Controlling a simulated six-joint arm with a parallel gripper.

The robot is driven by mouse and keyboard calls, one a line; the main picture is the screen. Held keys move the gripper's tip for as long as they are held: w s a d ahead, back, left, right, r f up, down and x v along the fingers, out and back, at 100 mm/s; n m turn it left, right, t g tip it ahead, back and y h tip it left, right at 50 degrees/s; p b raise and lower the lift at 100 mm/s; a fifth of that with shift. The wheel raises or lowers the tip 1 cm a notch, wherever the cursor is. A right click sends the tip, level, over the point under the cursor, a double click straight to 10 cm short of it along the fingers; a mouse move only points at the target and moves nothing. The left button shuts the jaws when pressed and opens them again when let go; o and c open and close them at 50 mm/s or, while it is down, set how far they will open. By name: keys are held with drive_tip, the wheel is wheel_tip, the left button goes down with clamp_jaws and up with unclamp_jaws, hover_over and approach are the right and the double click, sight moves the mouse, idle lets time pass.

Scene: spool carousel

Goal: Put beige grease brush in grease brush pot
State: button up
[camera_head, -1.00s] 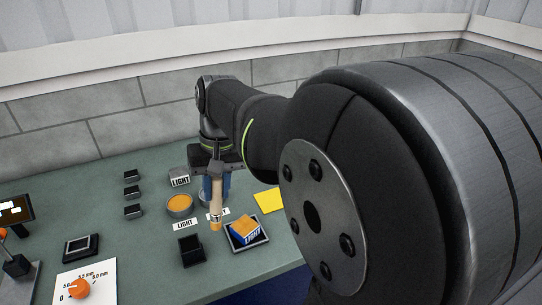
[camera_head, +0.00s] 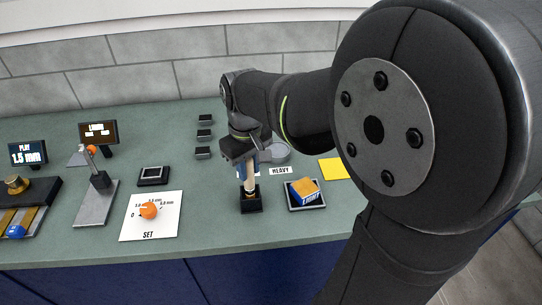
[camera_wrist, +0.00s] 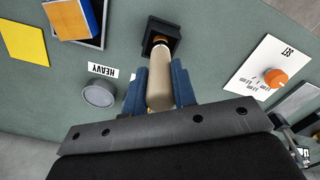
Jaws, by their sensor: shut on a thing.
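The beige grease brush (camera_head: 250,186) points bristles down, and my gripper (camera_head: 249,172) is shut on its handle. In the wrist view the brush (camera_wrist: 159,88) sits between the blue fingers of my gripper (camera_wrist: 160,92). The grease brush pot, a small square black holder (camera_head: 250,206), stands on the table directly under the brush; it also shows in the wrist view (camera_wrist: 152,27). The orange bristle end is at the pot's mouth. I cannot tell how far inside it is.
Right of the pot lies a black-rimmed tray (camera_head: 291,205) with an orange and blue block (camera_head: 304,188). A grey round tin (camera_wrist: 99,94) is by the HEAVY label (camera_head: 282,170). A white SET card with an orange knob (camera_head: 149,211) lies to the left.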

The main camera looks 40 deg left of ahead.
drive_tip(key=shift+f, duration=1.15)
drive_tip(key=o, duration=1)
wheel_tip(320, 180, up, 12)
drive_tip(key=shift+r, duration=0.15)
drive_tip(key=shift+f, duration=4.25)
drive_tip(key=shift+f, duration=0.1)
